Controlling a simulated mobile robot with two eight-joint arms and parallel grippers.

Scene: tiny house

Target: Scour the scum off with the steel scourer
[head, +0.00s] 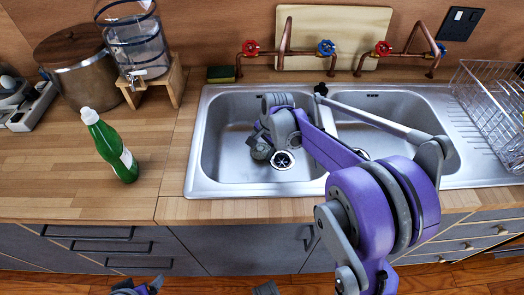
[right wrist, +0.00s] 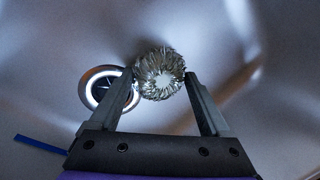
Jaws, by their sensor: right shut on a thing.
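My right gripper (head: 262,150) reaches down into the left basin of the steel sink (head: 222,165), near the drain (head: 283,160). In the right wrist view its two fingers (right wrist: 162,85) are shut on a round, curly steel scourer (right wrist: 160,72). The scourer is held just beside the drain (right wrist: 104,92), over the grey basin surface. In the head view the scourer is hidden or too small to make out behind the gripper. I cannot make out any clear scum on the basin. A small purple and dark part of mine shows at the bottom edge; its fingers cannot be made out.
A green bottle (head: 112,147) stands on the counter left of the sink. Behind are a water dispenser (head: 138,45), a wooden-lidded pot (head: 78,72) and a sponge (head: 221,74). Copper taps (head: 290,50) line the back. A wire dish rack (head: 492,105) stands right.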

